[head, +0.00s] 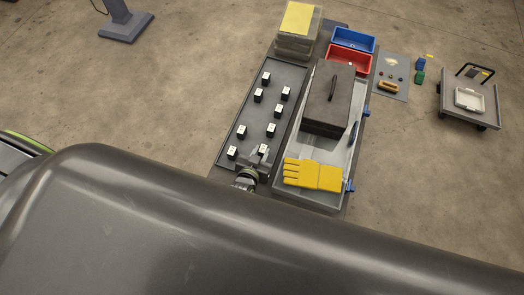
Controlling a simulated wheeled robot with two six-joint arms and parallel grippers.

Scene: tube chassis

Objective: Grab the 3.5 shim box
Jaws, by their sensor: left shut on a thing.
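Several small black shim boxes with white label tops stand in two rough columns on a long dark tray (222,153). Examples are the far left box (266,78), a box in the right column (271,130) and the near left box (232,153). The labels are too small to read, so I cannot tell which is 3.5. My left gripper (261,158) is at the near end of the tray, shut on the nearest right-hand shim box (263,149). The gripper partly hides this box, and I cannot tell whether it is clear of the tray. My right gripper is not in view.
A large dark tube (230,235) fills the foreground and hides the tray's near edge. Right of the tray are a grey case (333,95) and yellow gloves (315,174). Red (349,60) and blue (353,39) bins stand behind. A cart (468,103) stands far right.

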